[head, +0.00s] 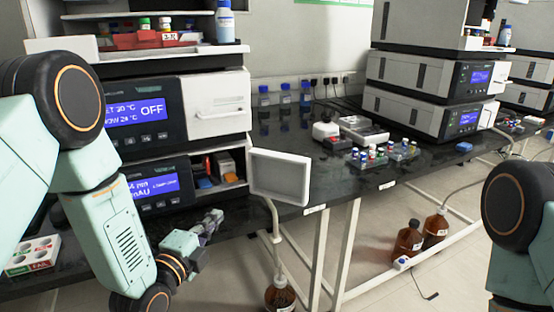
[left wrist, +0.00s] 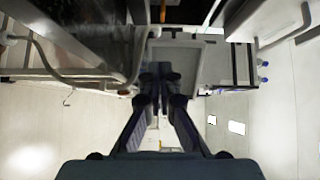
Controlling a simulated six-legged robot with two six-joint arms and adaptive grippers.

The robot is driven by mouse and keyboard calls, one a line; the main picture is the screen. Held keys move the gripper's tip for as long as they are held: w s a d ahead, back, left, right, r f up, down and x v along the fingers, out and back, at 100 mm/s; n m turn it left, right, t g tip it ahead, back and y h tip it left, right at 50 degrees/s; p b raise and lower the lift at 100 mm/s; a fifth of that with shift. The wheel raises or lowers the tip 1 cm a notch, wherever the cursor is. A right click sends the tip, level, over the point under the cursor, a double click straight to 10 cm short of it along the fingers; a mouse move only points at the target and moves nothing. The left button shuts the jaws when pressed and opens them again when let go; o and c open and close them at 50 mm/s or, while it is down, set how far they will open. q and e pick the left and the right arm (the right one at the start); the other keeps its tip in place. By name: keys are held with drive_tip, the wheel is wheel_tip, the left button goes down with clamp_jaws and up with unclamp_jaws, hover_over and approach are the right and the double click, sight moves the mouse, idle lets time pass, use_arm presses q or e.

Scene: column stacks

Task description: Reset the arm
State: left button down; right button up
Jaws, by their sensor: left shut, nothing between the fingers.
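My left arm comes in from the left in the head view. Its gripper (head: 208,224) is in front of the near instrument stack, low beside the open compartment. In the left wrist view the gripper's fingers (left wrist: 160,75) come together at the tips, shut with nothing between them. A dark link of my right arm shows at the right edge of the head view. The right gripper is out of view.
The near stack (head: 215,105) has an open door (head: 280,177) jutting right of the left gripper. The black bench (head: 335,180) holds a vial rack (head: 372,155) and another stack (head: 415,103). Brown bottles (head: 408,240) stand below. A white box (head: 32,254) sits at the left.

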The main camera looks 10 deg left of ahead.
use_arm(q)
drive_tip(key=s+f+n+g+y, duration=0.1)
drive_tip(key=s+f+n+g, duration=0.3)
drive_tip(key=s+f+n, duration=0.3)
drive_tip(key=s+f+n+g+y, duration=0.2)
drive_tip(key=s+f+n+g, duration=0.4)
drive_tip(key=f, duration=0.4)
drive_tip(key=s+f+n+g, duration=0.3)
drive_tip(key=s+f, duration=0.1)
drive_tip(key=s, duration=0.8)
drive_tip(key=s+a+f+n+g, duration=0.1)
drive_tip(key=s+f+n+g, duration=0.3)
drive_tip(key=s, duration=0.9)
drive_tip(key=shift+a+f+g+y, duration=0.2)
drive_tip(key=shift+f+g+y, duration=0.1)
drive_tip(key=shift+f+y, duration=0.1)
drive_tip(key=shift+a+n, duration=0.1)
drive_tip(key=shift+n, duration=0.2)
